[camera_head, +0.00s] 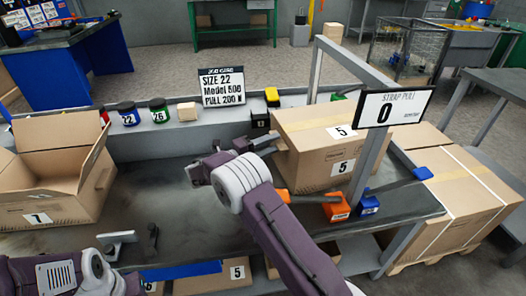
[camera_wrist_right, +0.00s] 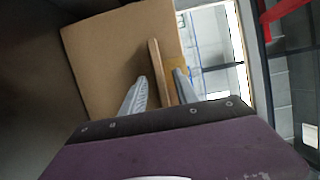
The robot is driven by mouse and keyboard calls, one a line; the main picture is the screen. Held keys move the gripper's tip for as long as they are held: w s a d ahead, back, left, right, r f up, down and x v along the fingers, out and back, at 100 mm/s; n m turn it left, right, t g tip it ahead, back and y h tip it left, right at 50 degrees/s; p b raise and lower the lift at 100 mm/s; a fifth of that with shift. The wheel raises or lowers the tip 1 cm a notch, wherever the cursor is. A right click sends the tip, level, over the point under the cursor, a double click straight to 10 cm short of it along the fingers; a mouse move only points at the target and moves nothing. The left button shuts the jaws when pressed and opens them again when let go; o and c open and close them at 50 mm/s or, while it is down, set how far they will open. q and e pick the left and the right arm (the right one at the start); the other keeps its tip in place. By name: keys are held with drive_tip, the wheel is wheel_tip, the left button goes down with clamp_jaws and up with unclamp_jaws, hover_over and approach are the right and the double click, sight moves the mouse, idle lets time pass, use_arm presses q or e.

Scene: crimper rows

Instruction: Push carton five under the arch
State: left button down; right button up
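Carton five (camera_head: 305,165) is a closed brown box with "5" labels on the bench. Its right end reaches the grey arch (camera_head: 345,58), whose near post crosses in front of it. My right gripper (camera_head: 268,145) is at the carton's left side; I cannot tell if it touches. In the right wrist view my gripper's grey fingers (camera_wrist_right: 160,92) stand apart, with a tan strip between them that I cannot identify. A large brown cardboard face (camera_wrist_right: 110,60) fills the area beyond. My left arm shows at bottom left, but its gripper does not show.
A "STRAP PULL 0" display (camera_head: 392,106) hangs on the arch. Orange (camera_head: 336,208) and blue (camera_head: 367,205) tools lie before the carton. An open carton (camera_head: 45,180) stands left. A pallet carton (camera_head: 460,195) is right of the bench. Jars and a sign line the back edge.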

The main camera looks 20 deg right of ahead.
drive_tip(key=shift+d, duration=0.1)
clamp_jaws()
idle(1.4)
